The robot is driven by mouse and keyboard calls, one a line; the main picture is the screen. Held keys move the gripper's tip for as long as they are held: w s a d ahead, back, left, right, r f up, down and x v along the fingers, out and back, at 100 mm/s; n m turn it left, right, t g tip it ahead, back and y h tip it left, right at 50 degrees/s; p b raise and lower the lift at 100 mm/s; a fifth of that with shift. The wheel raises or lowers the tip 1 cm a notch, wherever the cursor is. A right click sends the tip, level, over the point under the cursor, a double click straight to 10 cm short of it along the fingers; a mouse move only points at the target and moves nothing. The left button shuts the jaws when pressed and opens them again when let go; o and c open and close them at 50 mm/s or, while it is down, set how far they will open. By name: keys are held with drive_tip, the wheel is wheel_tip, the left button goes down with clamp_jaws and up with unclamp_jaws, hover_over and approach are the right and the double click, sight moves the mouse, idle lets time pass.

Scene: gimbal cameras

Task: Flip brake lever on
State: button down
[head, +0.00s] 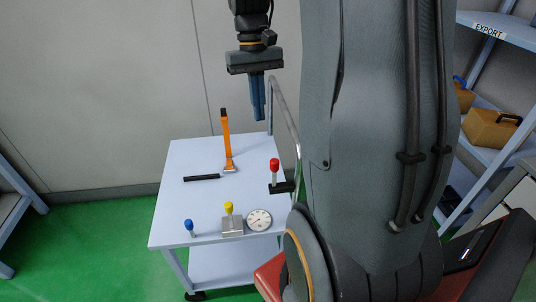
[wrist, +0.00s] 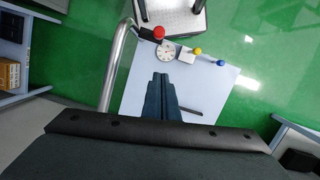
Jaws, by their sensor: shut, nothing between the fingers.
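An orange lever (head: 226,140) with a black tip stands nearly upright at the back of a pale blue cart (head: 180,215); it appears to be the brake lever. A black bar (head: 201,178) lies beside its base and also shows in the wrist view (wrist: 190,111). My gripper (head: 258,115) hangs above the back right of the cart, to the right of the orange lever in the head view and apart from it. Its blue fingers (wrist: 161,77) are together and empty. The orange lever cannot be made out in the wrist view.
The cart also bears a red-knobbed lever (head: 274,167), a round gauge (head: 259,220), a yellow-knobbed switch (head: 229,209) and a blue-knobbed lever (head: 189,226). A metal handrail (head: 283,100) rises at the cart's right edge. Shelves (head: 480,175) stand at right.

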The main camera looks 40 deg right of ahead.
drive_tip(key=shift+d+r, duration=0.25)
drive_tip(key=shift+d, duration=0.6)
drive_tip(key=p, duration=0.3)
hover_over(274, 174)
drive_tip(key=w+d, duration=0.2)
drive_tip(key=w, duration=0.2)
drive_tip(key=w+x, duration=0.2)
drive_tip(key=x, duration=0.7)
drive_tip(key=shift+s+f, duration=0.3)
drive_tip(key=shift+f, duration=0.2)
